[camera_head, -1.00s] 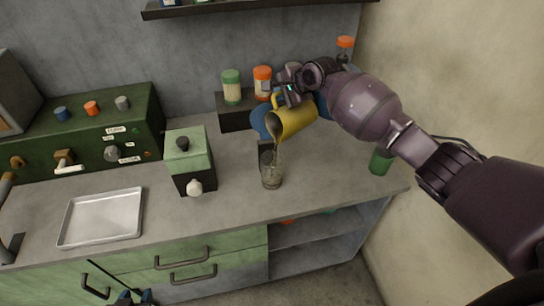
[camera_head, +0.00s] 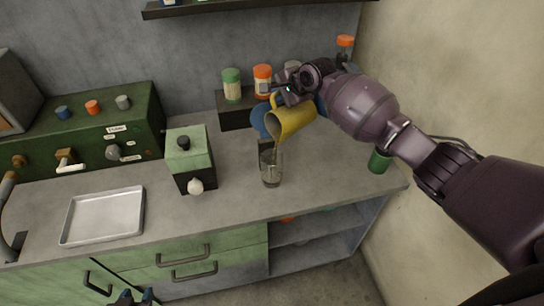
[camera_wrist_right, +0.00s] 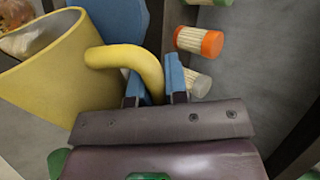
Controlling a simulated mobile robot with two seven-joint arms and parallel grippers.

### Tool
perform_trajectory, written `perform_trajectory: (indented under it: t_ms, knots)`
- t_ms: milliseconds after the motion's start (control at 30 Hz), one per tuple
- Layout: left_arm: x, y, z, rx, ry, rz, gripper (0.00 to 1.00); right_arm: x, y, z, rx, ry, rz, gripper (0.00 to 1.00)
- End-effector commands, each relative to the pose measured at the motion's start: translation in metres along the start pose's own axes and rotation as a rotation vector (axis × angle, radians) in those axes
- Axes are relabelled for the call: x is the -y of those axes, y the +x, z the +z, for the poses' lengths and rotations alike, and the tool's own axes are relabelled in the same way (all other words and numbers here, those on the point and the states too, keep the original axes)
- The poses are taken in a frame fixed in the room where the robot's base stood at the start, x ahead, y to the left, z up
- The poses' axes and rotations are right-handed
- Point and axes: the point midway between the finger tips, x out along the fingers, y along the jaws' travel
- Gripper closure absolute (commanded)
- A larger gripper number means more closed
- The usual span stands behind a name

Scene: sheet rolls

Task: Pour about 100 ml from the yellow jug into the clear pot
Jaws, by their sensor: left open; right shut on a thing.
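The yellow jug (camera_head: 293,118) is held in the air over the worktop, tilted with its mouth down to the left. My right gripper (camera_head: 279,97) is shut on its handle; the wrist view shows the blue fingers on either side of the yellow handle (camera_wrist_right: 130,58). The clear pot (camera_head: 271,176) stands upright on the worktop below the jug's lip. A thin stream seems to run from the lip into the pot. The liquid level in the pot is hard to read. My left gripper (camera_head: 135,297) is open and empty at the bottom edge, before the drawers.
A green and black machine (camera_head: 188,150) stands left of the pot, and a metal tray (camera_head: 103,216) lies further left. Jars with green (camera_head: 231,85) and orange lids (camera_head: 262,80) stand on a dark box behind. A green cup (camera_head: 380,160) is at the right. The worktop's front is clear.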

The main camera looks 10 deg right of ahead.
Motion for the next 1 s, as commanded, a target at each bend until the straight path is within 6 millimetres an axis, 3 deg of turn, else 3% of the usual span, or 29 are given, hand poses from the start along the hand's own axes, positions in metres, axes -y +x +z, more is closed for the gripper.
perform_trajectory:
  t_ms: [100, 367, 567, 1000]
  knots:
    - [-0.002, 0.015, 0.018, -0.01, 0.0, -0.001, 0.57, 0.002, -0.001, -0.01, 0.048, 0.057, -0.014, 1.0]
    - [-0.006, 0.037, 0.028, -0.044, 0.003, 0.003, 0.57, 0.006, -0.004, -0.02, 0.158, 0.178, -0.022, 1.0]
    - [-0.005, 0.034, 0.019, -0.043, 0.004, 0.004, 0.57, 0.008, -0.006, -0.021, 0.205, 0.221, -0.028, 1.0]
    - [-0.005, 0.032, 0.023, -0.037, 0.005, 0.002, 0.57, 0.007, -0.006, -0.021, 0.203, 0.221, -0.027, 1.0]
